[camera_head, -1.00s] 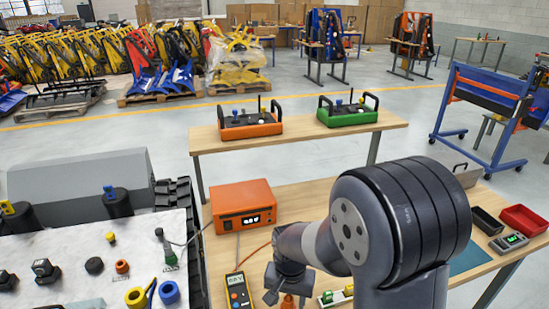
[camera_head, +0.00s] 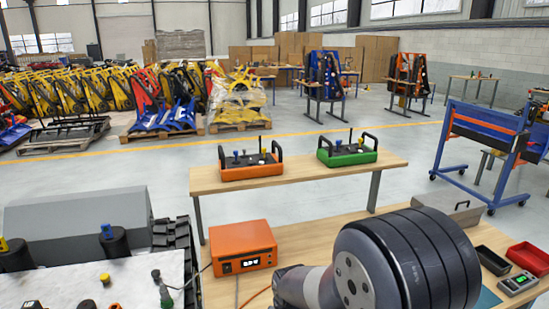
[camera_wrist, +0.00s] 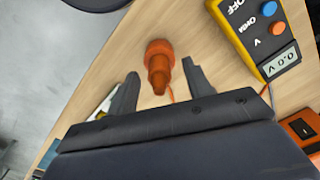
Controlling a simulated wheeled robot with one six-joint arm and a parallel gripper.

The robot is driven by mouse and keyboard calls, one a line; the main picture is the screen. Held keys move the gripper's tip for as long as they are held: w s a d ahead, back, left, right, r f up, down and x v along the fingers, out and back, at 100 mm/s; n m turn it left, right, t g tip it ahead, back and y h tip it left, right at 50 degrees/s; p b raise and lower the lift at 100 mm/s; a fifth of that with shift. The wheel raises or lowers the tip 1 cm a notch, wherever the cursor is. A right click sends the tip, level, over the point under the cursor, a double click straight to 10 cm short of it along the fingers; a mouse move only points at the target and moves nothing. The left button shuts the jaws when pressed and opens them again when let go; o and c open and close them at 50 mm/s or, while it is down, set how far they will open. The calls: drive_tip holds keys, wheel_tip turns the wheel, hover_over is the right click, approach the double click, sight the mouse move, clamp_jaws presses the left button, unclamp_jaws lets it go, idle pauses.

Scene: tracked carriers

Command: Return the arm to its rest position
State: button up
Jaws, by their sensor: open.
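My arm (camera_head: 405,262) shows large at the lower right of the head view, and my gripper is out of that picture. In the wrist view my gripper (camera_wrist: 160,70) is open, its two dark fingers apart. An orange stepped part (camera_wrist: 159,66) appears between the fingers, above the wooden bench top (camera_wrist: 215,40). Neither finger seems to touch it. I cannot tell how far below the fingers it is.
A yellow multimeter (camera_wrist: 262,35) lies right of the gripper in the wrist view. An orange power supply (camera_head: 243,248) stands left of my arm. Red (camera_head: 527,257) and black (camera_head: 492,260) bins and a grey meter (camera_head: 518,282) are right.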

wheel_tip(320, 180, up, 9)
drive_tip(key=shift+r, duration=0.1)
wheel_tip(320, 180, down, 10)
drive_tip(key=shift+s+f, duration=0.1)
drive_tip(key=shift+f, duration=0.05)
wheel_tip(320, 180, up, 7)
drive_tip(key=p, duration=0.6)
drive_tip(key=shift+r+p, duration=0.5)
drive_tip(key=shift+r, duration=0.05)
